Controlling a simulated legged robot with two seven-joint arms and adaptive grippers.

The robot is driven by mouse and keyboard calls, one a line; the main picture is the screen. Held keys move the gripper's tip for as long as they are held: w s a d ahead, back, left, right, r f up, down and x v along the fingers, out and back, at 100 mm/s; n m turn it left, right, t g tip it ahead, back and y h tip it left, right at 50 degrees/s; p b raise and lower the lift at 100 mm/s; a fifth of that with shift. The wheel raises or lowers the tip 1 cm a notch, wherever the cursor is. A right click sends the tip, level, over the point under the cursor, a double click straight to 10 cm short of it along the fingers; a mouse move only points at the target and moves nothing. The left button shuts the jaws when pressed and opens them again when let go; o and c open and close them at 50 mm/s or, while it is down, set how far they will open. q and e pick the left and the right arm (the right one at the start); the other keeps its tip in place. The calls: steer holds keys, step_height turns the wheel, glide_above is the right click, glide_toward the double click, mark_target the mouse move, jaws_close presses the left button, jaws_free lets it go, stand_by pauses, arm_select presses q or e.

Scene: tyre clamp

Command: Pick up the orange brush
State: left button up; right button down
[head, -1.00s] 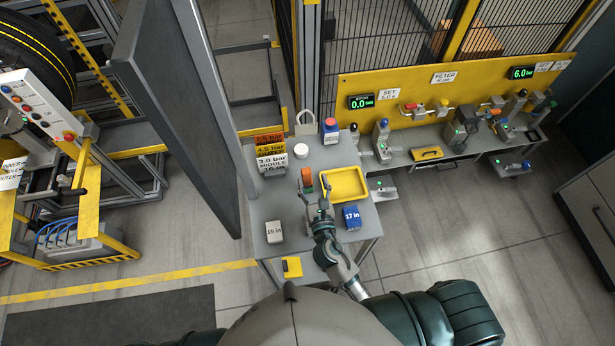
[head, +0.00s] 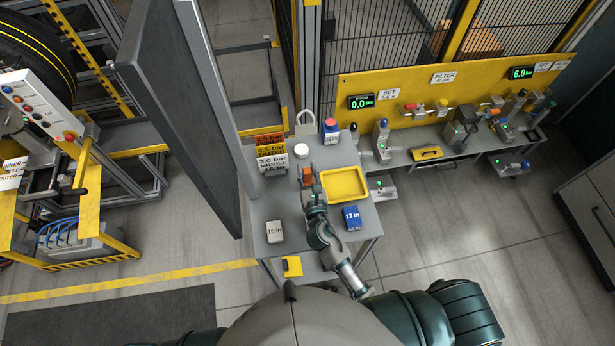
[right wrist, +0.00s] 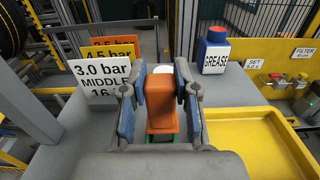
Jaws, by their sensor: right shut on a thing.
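The orange brush (head: 306,174) is on the grey table, just left of the yellow tray. In the right wrist view the orange brush (right wrist: 161,115) stands upright between the blue-padded fingers, with a bit of green at its near lower edge. My right gripper (head: 313,190) is shut on it; it also shows in the right wrist view (right wrist: 160,100). I cannot tell whether the brush is clear of the tabletop. The gripper hides its lower part in the head view. My left gripper is not in view.
The yellow tray (head: 362,199) is close to the right. A white-lidded pot (head: 301,151) and a grease bottle (head: 330,131) stand behind. Pressure signs (head: 271,164) stand at the left. A 15 in block (head: 274,232) and a blue 17 in block (head: 352,217) are nearer.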

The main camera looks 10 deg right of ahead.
steer(key=shift+r, duration=0.1)
steer(key=r, duration=0.1)
steer(key=r+p, duration=0.2)
steer(key=r, duration=0.1)
steer(key=shift+a, duration=0.3)
steer(key=s+b, duration=0.2)
steer(key=s, duration=1.4)
steer(key=shift+a+r+b, duration=0.3)
steer(key=shift+a+r, duration=0.05)
steer(key=shift+r, duration=0.1)
